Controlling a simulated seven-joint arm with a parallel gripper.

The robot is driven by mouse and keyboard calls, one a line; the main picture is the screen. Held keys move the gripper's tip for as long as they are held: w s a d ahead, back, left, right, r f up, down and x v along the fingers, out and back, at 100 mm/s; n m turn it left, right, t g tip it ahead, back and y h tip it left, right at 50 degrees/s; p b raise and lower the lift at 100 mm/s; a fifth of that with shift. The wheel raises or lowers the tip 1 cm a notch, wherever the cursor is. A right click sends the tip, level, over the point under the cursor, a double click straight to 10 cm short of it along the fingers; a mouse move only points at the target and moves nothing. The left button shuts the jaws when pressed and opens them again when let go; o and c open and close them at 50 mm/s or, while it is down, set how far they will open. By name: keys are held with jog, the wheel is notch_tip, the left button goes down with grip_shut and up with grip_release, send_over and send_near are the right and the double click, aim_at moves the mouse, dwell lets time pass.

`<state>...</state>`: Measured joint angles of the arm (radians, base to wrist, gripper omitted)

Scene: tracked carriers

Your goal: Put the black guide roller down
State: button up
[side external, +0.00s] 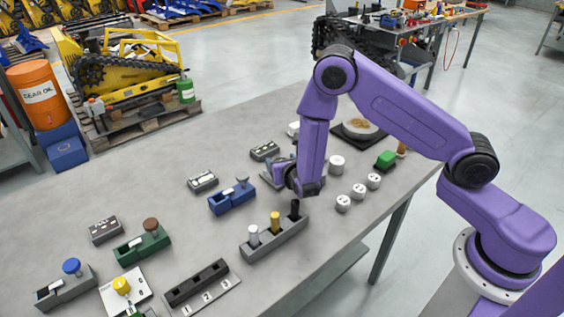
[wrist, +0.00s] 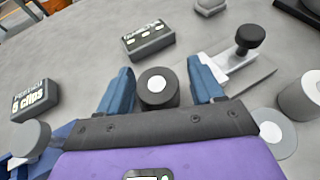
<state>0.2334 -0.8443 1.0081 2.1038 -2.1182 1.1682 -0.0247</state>
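The black guide roller (wrist: 157,89), an upright dark cylinder with a pale round centre, shows in the wrist view between the two blue fingers of my gripper (wrist: 162,88). A strip of grey shows between the roller and the right finger; the left finger is very close to it. The fingers look open around it. In the side view my gripper (side external: 306,188) is low over the table behind a grey rack (side external: 262,246). The fingers are hard to make out there. What lies under the roller is hidden.
The rack holds a silver pin (side external: 253,236), a yellow pin (side external: 275,222) and a black pin (side external: 295,209), close to my gripper. A blue fixture (side external: 232,199) stands left. A grey fixture with a black knob (wrist: 250,37) stands right in the wrist view. White rollers (side external: 358,191) are nearby.

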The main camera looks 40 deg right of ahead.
jog(key=shift+a+f, duration=0.15)
jog(key=shift+a, duration=0.2)
jog(key=shift+s+a+r, duration=0.2)
jog(key=shift+s+r, duration=0.1)
jog(key=shift+r, duration=0.05)
jog(key=v, duration=0.6)
jog(key=shift+s+d+r, duration=0.1)
jog(key=shift+s+r, duration=0.2)
jog(key=shift+s, duration=0.05)
jog(key=s+d+r+m+g+h, duration=0.3)
jog(key=s+d+r+m+g, duration=0.2)
jog(key=s+d+r+m, duration=0.35)
jog(key=s+a+r+m+g+y, duration=0.2)
jog(key=s+m+g+y, duration=0.1)
jog(key=s, duration=0.8)
jog(key=s+a+r+m+g+y, duration=0.2)
jog(key=s+m+g+y, duration=0.2)
jog(key=s+m, duration=0.3)
jog(key=s+y, duration=0.1)
jog(key=s, duration=0.3)
jog(key=shift+s+r+y, duration=0.2)
jog(key=shift+s+y, duration=0.2)
